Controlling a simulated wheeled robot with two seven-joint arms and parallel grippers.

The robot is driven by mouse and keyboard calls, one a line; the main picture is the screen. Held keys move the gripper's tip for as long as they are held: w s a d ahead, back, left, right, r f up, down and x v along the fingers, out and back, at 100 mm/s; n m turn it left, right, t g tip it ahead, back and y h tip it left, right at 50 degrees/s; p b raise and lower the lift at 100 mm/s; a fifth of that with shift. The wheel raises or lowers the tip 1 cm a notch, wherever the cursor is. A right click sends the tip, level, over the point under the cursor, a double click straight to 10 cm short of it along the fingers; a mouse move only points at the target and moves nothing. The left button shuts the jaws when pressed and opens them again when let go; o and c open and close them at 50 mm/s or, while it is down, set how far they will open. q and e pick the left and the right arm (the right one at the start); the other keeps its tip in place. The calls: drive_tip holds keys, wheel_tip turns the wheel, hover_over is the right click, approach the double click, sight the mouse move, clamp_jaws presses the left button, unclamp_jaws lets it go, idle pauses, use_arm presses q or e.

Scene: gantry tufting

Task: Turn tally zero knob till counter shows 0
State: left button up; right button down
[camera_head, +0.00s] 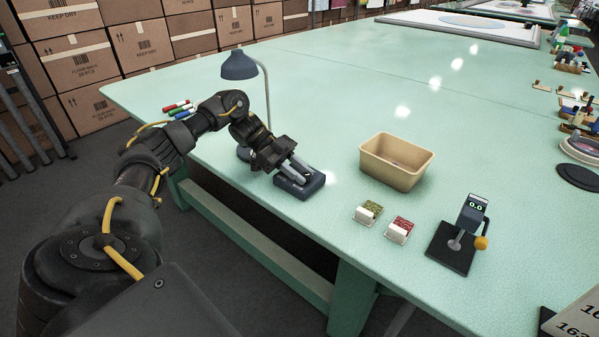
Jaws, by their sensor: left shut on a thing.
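My left gripper (296,174) reaches in from the left and is shut at the top of a small dark blue-grey box (312,187) near the table's front edge. The fingers cover what they hold, and I cannot make out a knob or a number there. A grey device (473,211) with a small dark display and an orange ball on a side arm (481,243) stands on a black base plate (445,253) at the right. Its display shows two pale round marks, too small to read surely. My right gripper is not in view.
On the green table (300,110) a tan bin (393,175) stands behind two small card holders, green (367,212) and red (399,229). A blue-grey lamp (240,66) and colored markers (178,107) are near my left arm. The table's middle is clear.

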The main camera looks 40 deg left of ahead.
use_arm(q)
drive_tip(key=o, duration=1)
